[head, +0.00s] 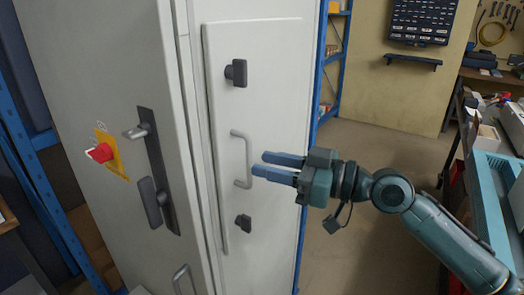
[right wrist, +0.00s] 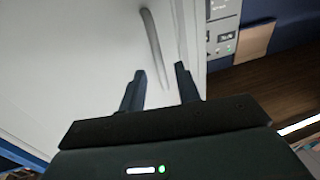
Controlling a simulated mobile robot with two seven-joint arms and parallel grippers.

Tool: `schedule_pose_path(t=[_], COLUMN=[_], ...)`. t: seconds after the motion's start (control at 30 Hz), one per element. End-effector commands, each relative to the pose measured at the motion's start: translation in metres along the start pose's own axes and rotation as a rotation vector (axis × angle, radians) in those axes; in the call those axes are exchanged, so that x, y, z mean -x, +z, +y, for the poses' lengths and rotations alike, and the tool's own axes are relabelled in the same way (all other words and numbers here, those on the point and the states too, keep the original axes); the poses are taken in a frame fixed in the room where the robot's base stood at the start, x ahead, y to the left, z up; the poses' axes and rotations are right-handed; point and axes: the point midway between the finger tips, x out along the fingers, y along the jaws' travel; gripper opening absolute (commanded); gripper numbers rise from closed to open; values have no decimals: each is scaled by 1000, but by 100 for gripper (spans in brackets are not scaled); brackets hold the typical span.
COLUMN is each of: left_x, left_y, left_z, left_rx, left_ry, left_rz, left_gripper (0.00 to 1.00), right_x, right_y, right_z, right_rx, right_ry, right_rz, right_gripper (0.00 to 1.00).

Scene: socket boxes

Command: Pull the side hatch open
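The side hatch (head: 222,140) is a pale grey panel on the side of a tall cabinet and looks closed. Its light grey bar handle (head: 237,160) runs upright in its middle; it also shows in the right wrist view (right wrist: 152,42). Dark latches sit above (head: 237,73) and below (head: 243,223) the handle. My right gripper (head: 260,163) points at the handle from the right, its blue fingers apart and empty. In the right wrist view the handle lies ahead, between the lines of the two fingers (right wrist: 160,82); contact is not visible. My left gripper is out of view.
The cabinet front (head: 85,80) carries a red knob on a yellow plate (head: 103,152) and a dark lever handle (head: 157,170). Blue shelving (head: 333,60) stands behind the cabinet. A workbench (head: 490,185) is at the right. Open floor (head: 370,150) lies between.

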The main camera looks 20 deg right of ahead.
Motion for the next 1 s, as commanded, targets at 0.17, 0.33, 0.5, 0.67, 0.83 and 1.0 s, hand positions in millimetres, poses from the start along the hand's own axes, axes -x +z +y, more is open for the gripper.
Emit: schedule_pose_path(t=[0.17,0.33,0.5,0.67,0.83,1.0], left_x=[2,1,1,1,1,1], left_y=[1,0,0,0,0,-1], left_z=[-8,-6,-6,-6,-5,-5], left_rx=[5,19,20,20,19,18], left_ry=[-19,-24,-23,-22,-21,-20], left_rz=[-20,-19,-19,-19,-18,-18], left_gripper=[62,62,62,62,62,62], right_x=[-18,-22,-22,-21,-21,-21], right_y=[-2,0,1,1,1,1], right_z=[1,0,0,0,0,0], right_rx=[-3,-2,-2,-2,-1,-1], right_ry=[1,0,0,1,1,1], right_rz=[2,-1,-1,-1,-1,-1], right_gripper=[33,33,33,20,6,0])
